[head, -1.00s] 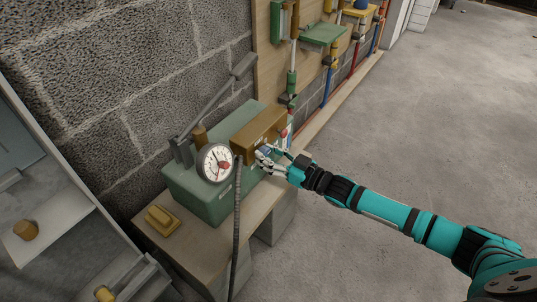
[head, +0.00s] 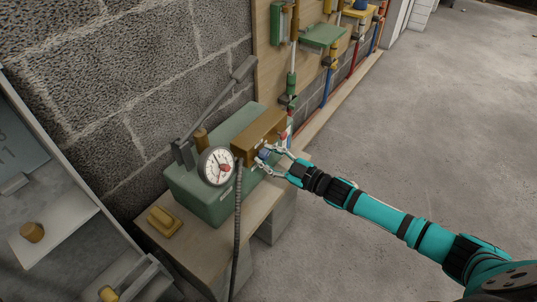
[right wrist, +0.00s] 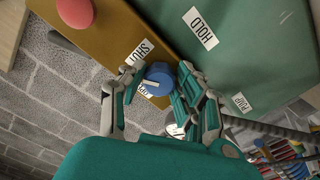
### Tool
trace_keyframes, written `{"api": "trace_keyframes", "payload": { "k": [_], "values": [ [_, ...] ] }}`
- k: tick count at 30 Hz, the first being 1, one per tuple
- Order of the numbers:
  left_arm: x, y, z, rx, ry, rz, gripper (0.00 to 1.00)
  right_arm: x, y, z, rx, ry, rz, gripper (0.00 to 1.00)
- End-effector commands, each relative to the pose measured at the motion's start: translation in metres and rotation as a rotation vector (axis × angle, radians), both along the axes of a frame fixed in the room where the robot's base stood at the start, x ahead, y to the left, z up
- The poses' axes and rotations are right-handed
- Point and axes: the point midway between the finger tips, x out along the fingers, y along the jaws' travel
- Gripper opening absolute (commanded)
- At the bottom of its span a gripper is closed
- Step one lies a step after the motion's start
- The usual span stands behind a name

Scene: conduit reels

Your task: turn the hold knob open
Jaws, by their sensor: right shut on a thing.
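The hold knob (right wrist: 160,78) is blue with a white pointer mark. It sits on the brown block of the green pump unit, beside a HOLD label (right wrist: 201,28). In the right wrist view the mark lies toward the left, between the SHUT label (right wrist: 138,53) and a partly hidden label (right wrist: 147,90). My right gripper (right wrist: 158,74) is shut on the knob, one finger on each side. In the head view, the right gripper (head: 267,152) reaches the blue knob (head: 263,155) from the right. My left gripper is not in view.
A round gauge (head: 216,166) and a dark hose (head: 238,215) are left of the knob. A red button (right wrist: 75,12) is on the same brown block. The unit stands on a wooden bench (head: 190,245) against a block wall. The floor at right is clear.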

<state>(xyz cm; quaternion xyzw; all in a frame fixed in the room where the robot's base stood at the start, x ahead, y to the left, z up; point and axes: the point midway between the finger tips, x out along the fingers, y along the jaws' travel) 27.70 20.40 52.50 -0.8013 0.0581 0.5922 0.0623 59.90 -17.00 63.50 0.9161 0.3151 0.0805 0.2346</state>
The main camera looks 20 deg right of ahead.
Motion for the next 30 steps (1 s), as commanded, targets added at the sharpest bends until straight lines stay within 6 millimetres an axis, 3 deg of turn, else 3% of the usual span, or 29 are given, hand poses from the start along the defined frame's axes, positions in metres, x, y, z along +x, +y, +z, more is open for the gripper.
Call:
{"api": "trace_keyframes", "payload": {
  "k": [13, 30],
  "values": [
    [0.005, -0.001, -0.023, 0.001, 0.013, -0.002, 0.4, 0.0, -0.001, 0.0, -0.336, -0.26, -0.001, 0.0],
    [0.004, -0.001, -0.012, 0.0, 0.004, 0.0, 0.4, 0.0, 0.0, 0.0, -0.719, -0.561, 0.001, 0.0]
  ]
}}
